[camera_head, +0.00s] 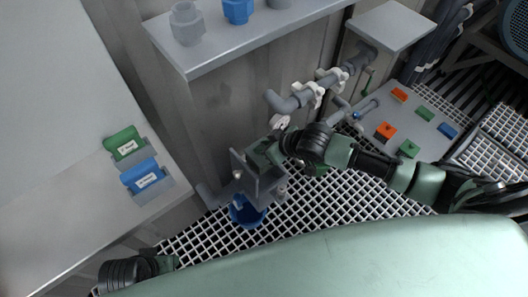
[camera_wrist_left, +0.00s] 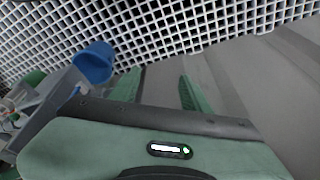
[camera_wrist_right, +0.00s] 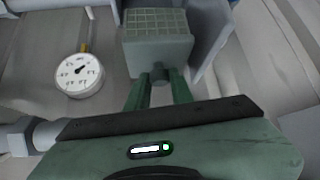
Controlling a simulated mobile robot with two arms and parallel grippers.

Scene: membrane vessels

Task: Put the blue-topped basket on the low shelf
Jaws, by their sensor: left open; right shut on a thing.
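My right gripper (camera_head: 264,156) reaches into a grey open-sided housing (camera_head: 269,183) beside the wall. In the right wrist view its fingers (camera_wrist_right: 160,84) are shut on the short stub of a grey-green block (camera_wrist_right: 158,55) with a gridded face. I cannot tell whether this block is the basket; no blue top shows on it. A blue cup (camera_head: 247,214) is under the housing, also in the left wrist view (camera_wrist_left: 94,63). My left gripper (camera_wrist_left: 158,88) is open and empty. A grey shelf (camera_head: 212,66) stands at the back; I cannot tell whether it is the low shelf.
Grey and blue hexagonal pieces (camera_head: 238,11) stand on that shelf. Green and blue labelled holders (camera_head: 143,176) sit on the left bench (camera_head: 70,225). Grey pipes (camera_head: 290,104) and a round gauge (camera_wrist_right: 79,75) are close to my right gripper. The floor is white grating (camera_head: 310,207).

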